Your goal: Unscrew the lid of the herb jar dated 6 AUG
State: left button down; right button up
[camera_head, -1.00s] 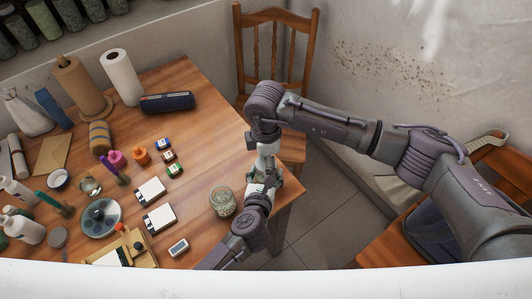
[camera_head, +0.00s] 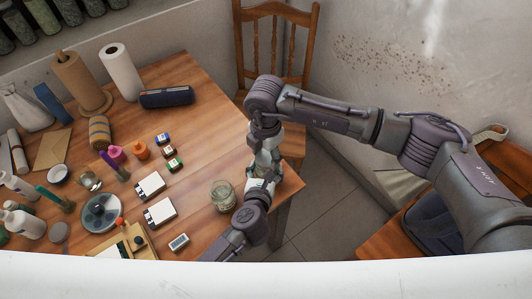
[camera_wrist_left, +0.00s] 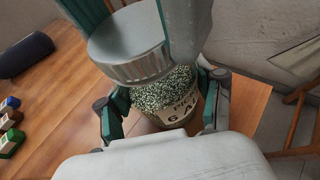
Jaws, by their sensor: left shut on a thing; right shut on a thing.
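The herb jar (camera_wrist_left: 185,108) shows in the left wrist view, filled with green flakes, with a pale label reading "6" and letters partly cut off. My left gripper (camera_wrist_left: 165,112) is shut around its body, a finger on each side. The wide grey ribbed lid (camera_wrist_left: 128,45) is at the jar's top. My right gripper (camera_head: 267,152) comes from above and is shut on the lid. I cannot tell if the lid is still threaded. In the head view my left gripper (camera_head: 260,178) is just below the right one, and the jar is largely hidden between them.
Another glass jar (camera_head: 222,195) stands close left of my left gripper on the wooden table (camera_head: 205,110). A wooden chair (camera_head: 277,12) stands behind the table corner.

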pick_arm(q)
jog(key=shift+f, duration=0.1)
pick_arm(e)
jog(key=n, duration=1.9)
jog(key=shift+r+n, duration=0.1)
jog(key=shift+n, duration=0.2)
jog(key=n, duration=1.6)
jog(key=shift+n, duration=0.4)
jog(key=n, duration=1.1)
